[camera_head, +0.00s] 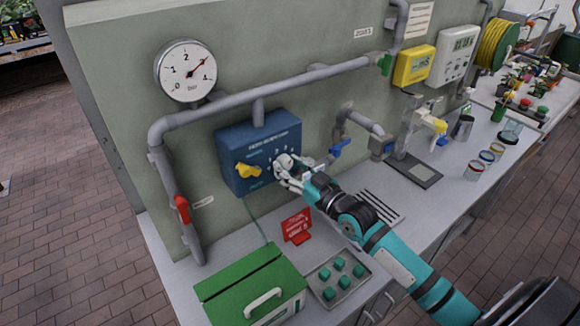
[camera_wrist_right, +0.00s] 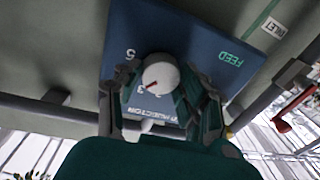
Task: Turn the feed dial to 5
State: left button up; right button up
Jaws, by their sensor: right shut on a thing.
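The feed dial is a round white knob (camera_head: 283,163) on the right of the blue injection box (camera_head: 236,147). In the right wrist view the knob (camera_wrist_right: 161,74) has a short red pointer, aimed down and to the left of the picture. The fingers hide part of the scale. My left gripper is not in view.
A yellow knob (camera_head: 248,170) sits left of the dial on the same box. A blue valve handle (camera_head: 341,146) is on the pipe to the right. Below are a red sign (camera_head: 296,227), a green case (camera_head: 252,284) and a tray (camera_head: 318,271) of green blocks.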

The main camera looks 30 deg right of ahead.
jog(key=m, duration=0.7)
jog(key=shift+t+h+p, duration=0.3)
jog(key=m, duration=0.5)
jog(key=shift+f+h+p, duration=0.1)
jog(key=shift+h+p, duration=0.2)
jog(key=shift+m, duration=0.5)
jog(key=o, duration=1.2)
jog(key=shift+s, duration=0.25)
jog(key=s, duration=0.3)
jog(key=s+d, duration=0.1)
jog(key=s, duration=0.3)
jog(key=s+f, duration=0.1)
jog(key=s, duration=0.3)
jog(key=shift+s+d, duration=0.2)
jog(key=shift+d, duration=0.2)
jog(key=shift+f, duration=0.15)
